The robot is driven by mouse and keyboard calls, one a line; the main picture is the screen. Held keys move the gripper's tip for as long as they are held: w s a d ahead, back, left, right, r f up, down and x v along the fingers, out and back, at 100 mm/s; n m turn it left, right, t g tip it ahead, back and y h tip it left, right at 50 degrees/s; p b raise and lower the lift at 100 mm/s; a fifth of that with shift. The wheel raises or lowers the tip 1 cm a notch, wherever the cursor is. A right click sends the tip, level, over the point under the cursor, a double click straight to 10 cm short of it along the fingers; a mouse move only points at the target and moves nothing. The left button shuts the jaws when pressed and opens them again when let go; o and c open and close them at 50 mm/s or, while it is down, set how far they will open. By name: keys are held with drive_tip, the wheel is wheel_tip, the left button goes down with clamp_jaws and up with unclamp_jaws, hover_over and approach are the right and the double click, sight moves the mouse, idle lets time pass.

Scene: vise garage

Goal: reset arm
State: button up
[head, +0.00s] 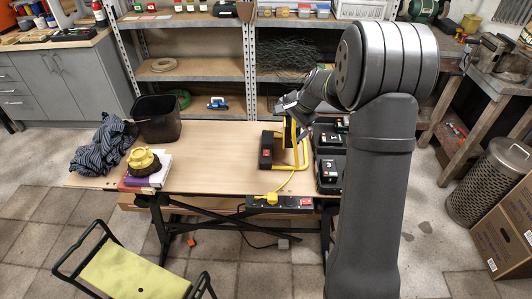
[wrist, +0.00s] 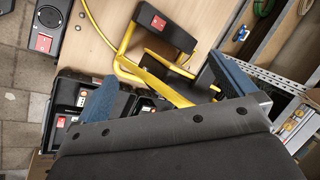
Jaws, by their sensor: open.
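My arm reaches over the workbench (head: 215,178) from the right, and my gripper (head: 288,112) is above the bench's back right part. In the wrist view my gripper (wrist: 168,85) has its two blue fingers spread wide apart. A yellow tubular frame with a black unit carrying a red switch (head: 266,150) stands on the bench below my gripper. The frame's yellow tube (wrist: 152,78) shows in the gap between the fingers in the wrist view. I cannot tell whether a finger touches it. Nothing is clearly gripped.
Black numbered cases (head: 328,172) stand at the bench's right end. A power strip (head: 290,202) with a yellow plug is at the front edge. A black bin (head: 157,118), striped cloth (head: 103,145) and yellow-black object (head: 144,161) are on the left. The bench middle is clear.

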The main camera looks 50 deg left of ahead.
idle(0.7)
drive_tip(key=v, duration=1)
